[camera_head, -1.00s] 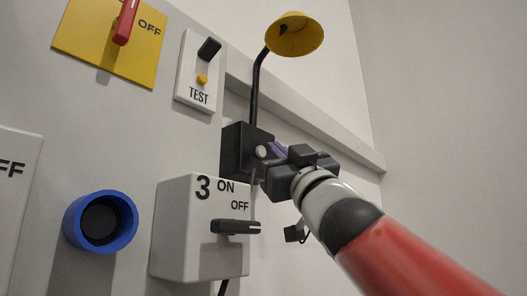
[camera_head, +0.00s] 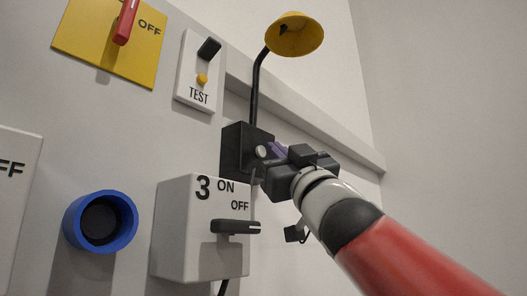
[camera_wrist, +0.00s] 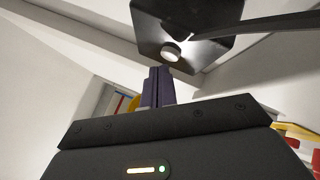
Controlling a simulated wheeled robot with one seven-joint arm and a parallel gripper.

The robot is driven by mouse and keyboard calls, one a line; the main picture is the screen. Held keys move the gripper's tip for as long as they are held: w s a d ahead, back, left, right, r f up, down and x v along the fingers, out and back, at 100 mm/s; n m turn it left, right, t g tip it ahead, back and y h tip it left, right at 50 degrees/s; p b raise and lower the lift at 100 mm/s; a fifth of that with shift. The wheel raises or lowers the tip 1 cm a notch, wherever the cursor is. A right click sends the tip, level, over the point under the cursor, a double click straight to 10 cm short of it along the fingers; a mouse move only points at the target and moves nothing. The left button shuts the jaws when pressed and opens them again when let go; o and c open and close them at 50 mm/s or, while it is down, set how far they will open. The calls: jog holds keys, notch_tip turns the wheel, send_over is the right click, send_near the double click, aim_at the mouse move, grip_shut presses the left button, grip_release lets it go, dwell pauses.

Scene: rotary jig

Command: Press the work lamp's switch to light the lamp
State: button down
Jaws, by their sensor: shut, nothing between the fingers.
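The work lamp has a yellow shade (camera_head: 296,36) on a bent black stem (camera_head: 255,90) that rises from a black base box (camera_head: 234,150). A round pale switch button (camera_head: 261,152) sits on the front of the base. In the wrist view the button (camera_wrist: 171,52) stands out from the dark base (camera_wrist: 200,15). My gripper (camera_head: 275,150) is shut and empty, with its purple fingers right beside the button. In the wrist view the fingertips (camera_wrist: 160,72) lie just below the button; I cannot tell whether they touch it. No glow shows inside the shade.
Below the lamp base is a white box (camera_head: 185,235) marked 3 with a dark ON/OFF handle (camera_head: 235,227). A white TEST plate (camera_head: 199,75), a yellow panel (camera_head: 85,40) with a red lever and a blue ring (camera_head: 72,222) are to the left. A ledge (camera_head: 320,133) runs behind the arm.

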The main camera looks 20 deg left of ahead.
dwell(0.4)
jog(key=shift+w+a, duration=0.15)
jog(key=shift+a, duration=0.25)
dwell(0.4)
jog(key=shift+s+d, duration=0.2)
jog(key=shift+d, duration=0.2)
jog(key=s+d+p, duration=0.2)
jog(key=d, duration=0.3)
jog(key=shift+s+d, duration=0.15)
jog(key=shift+d, duration=0.15)
dwell(0.7)
